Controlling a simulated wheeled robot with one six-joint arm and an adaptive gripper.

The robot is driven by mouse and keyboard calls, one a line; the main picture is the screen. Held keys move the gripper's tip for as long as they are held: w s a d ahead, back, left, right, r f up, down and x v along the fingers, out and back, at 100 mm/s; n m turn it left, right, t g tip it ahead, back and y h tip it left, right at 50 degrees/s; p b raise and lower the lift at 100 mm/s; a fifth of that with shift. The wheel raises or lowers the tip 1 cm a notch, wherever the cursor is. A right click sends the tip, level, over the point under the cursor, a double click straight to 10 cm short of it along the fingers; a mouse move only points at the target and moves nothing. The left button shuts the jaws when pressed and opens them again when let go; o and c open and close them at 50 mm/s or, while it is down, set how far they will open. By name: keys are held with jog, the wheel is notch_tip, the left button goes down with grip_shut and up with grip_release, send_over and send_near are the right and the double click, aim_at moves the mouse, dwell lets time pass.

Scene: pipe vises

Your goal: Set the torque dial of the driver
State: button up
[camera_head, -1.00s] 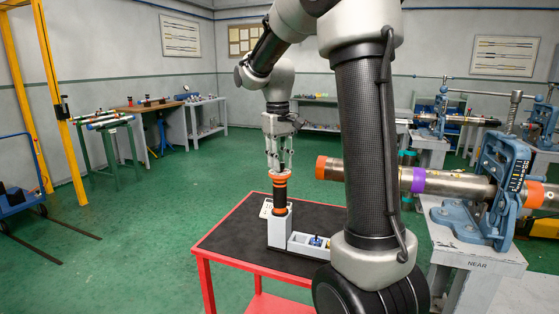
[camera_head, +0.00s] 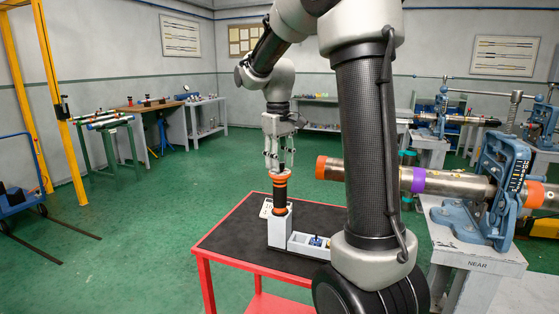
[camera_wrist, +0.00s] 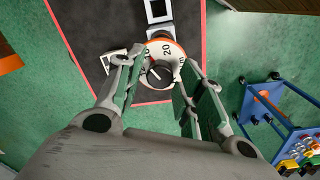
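The driver (camera_head: 280,193) stands upright in a grey holder (camera_head: 279,232) on the red cart with a black top. It has a dark body with orange bands. Its white torque dial (camera_wrist: 161,66), with an orange rim, faces up in the wrist view. The number 20 is readable and other marks are partly covered by the fingers. My gripper (camera_head: 279,167) points straight down over the driver's top. In the wrist view my gripper (camera_wrist: 158,76) is open, with one finger on each side of the dial's middle. I cannot tell whether the fingertips touch it.
A light tray (camera_head: 308,246) with small parts joins the holder. At right, a metal pipe (camera_head: 455,185) with a purple band sits in a blue vise (camera_head: 492,195), close to my arm.

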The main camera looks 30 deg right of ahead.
dwell(0.3)
notch_tip(320, 180, up, 12)
jog(key=shift+a, duration=0.2)
dwell(0.6)
jog(key=f, duration=0.2)
jog(key=f+m, duration=0.1)
jog(key=f, duration=0.1)
jog(key=shift+s+a, duration=0.15)
jog(key=shift+s, duration=0.1)
jog(key=s+a+f+t, duration=0.2)
jog(key=s+f, duration=0.1)
jog(key=s, duration=0.8)
jog(key=s+a+f+m+t, duration=0.1)
jog(key=s+a+f+t, duration=0.1)
jog(key=s, duration=1)
jog(key=shift+s+a+f, duration=0.15)
jog(key=shift+f, duration=0.45)
